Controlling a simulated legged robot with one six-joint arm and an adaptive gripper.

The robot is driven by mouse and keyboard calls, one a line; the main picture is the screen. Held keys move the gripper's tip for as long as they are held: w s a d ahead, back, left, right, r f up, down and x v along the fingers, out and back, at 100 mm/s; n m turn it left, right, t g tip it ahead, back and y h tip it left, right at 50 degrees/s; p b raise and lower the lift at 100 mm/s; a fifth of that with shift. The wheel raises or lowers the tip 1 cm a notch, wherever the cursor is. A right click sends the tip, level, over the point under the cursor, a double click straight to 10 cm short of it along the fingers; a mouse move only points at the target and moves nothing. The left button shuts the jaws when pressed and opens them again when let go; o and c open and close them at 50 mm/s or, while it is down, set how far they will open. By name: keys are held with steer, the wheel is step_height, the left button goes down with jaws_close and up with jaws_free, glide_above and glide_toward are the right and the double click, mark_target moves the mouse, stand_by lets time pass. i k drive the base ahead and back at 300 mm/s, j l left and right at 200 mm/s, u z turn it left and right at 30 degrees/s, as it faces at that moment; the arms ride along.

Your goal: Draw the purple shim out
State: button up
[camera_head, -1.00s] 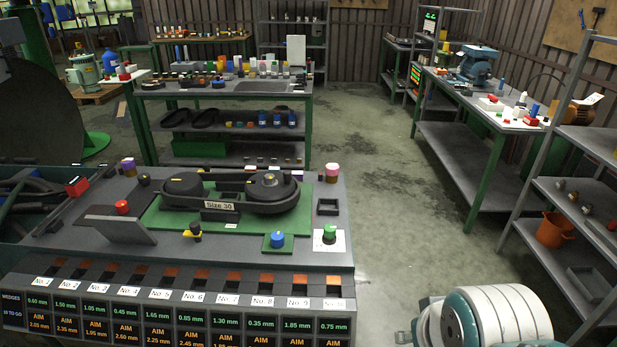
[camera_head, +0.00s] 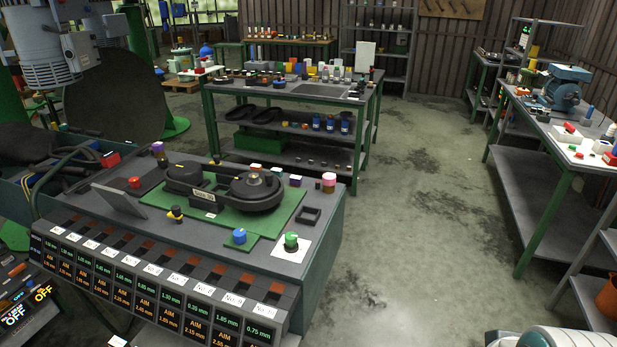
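I see two small purple pieces on the green-sided bench (camera_head: 322,235). One is a purple-topped piece (camera_head: 158,148) at its back left corner. The other is a small purple and white block (camera_head: 295,180) behind the black belt-and-pulley unit (camera_head: 225,190). I cannot tell which is the purple shim, or whether either sits in a slot. The unit rests on a green plate and bears a "Size 30" label.
A row of numbered wedge slots (camera_head: 170,263) with a display runs along the bench front. Blue (camera_head: 239,236) and green (camera_head: 291,241) knobs stand at its front right. A second bench (camera_head: 290,95) stands behind. Open floor (camera_head: 420,220) lies to the right.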

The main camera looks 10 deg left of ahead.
mark_target(295, 180)
steer(key=i+l+u, duration=0.1)
steer(key=i+l, duration=0.2)
steer(key=i, duration=0.25)
steer(key=i+l+u, duration=0.1)
steer(key=i+l, duration=0.25)
steer(key=i, duration=0.15)
steer(key=i+j, duration=0.3)
steer(key=i, duration=0.15)
steer(key=i+j+u, duration=0.1)
steer(key=i+j, duration=0.2)
steer(key=i, duration=0.2)
